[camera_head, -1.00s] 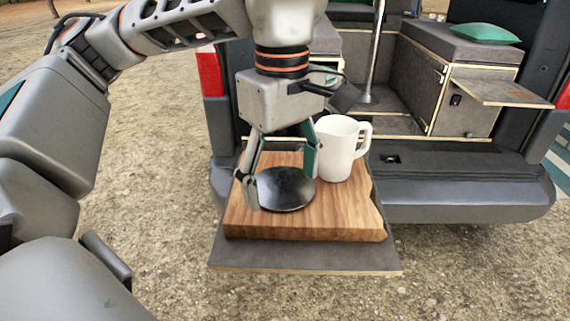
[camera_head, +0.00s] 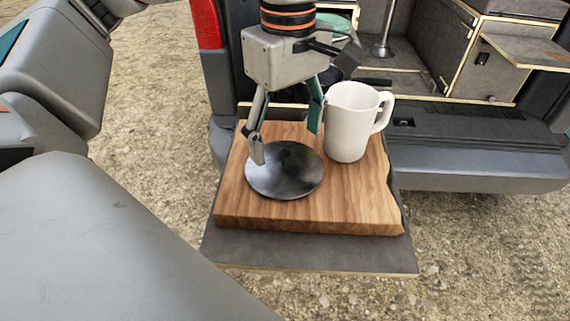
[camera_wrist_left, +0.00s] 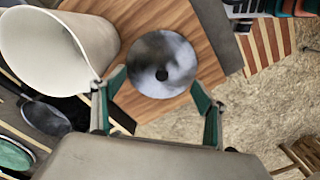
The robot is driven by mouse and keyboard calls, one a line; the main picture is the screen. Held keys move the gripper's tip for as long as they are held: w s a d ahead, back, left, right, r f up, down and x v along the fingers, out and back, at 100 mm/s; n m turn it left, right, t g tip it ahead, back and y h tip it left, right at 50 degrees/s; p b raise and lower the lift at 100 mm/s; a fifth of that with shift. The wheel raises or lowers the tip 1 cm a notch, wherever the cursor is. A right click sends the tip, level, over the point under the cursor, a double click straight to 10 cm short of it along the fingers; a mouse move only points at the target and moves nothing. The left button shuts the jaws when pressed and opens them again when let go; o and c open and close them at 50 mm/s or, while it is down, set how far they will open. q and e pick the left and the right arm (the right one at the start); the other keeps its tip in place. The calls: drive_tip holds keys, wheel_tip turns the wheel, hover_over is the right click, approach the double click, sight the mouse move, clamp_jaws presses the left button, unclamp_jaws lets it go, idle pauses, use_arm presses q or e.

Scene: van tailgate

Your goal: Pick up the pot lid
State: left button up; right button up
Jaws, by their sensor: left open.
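The pot lid (camera_head: 284,176), a dark shiny round disc, lies flat on a wooden board (camera_head: 310,211). In the left wrist view the lid (camera_wrist_left: 162,64) shows whole, with a small dark knob in its middle. My left gripper (camera_head: 287,143) is open and empty above the far side of the lid, its fingers pointing down. In the left wrist view its two fingertips (camera_wrist_left: 159,80) are spread on either side of the lid's near part. In the head view one finger overlaps the lid's left rim; I cannot tell whether it touches. My right gripper is not in view.
A white pitcher (camera_head: 350,121) stands on the board just right of the lid, close to my gripper's right finger. The board rests on a grey shelf (camera_head: 310,254) at the van's tailgate. A dark pan (camera_wrist_left: 44,116) shows beside the pitcher in the left wrist view.

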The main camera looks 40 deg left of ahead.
sight(284, 154)
use_arm(q)
drive_tip(key=f, duration=0.4)
drive_tip(key=shift+s+a+f, duration=0.1)
drive_tip(key=shift+a+f, duration=0.05)
drive_tip(key=shift+a, duration=0.05)
drive_tip(key=shift+s, duration=0.1)
drive_tip(key=c, duration=1.9)
drive_tip(key=shift+f, duration=0.1)
clamp_jaws()
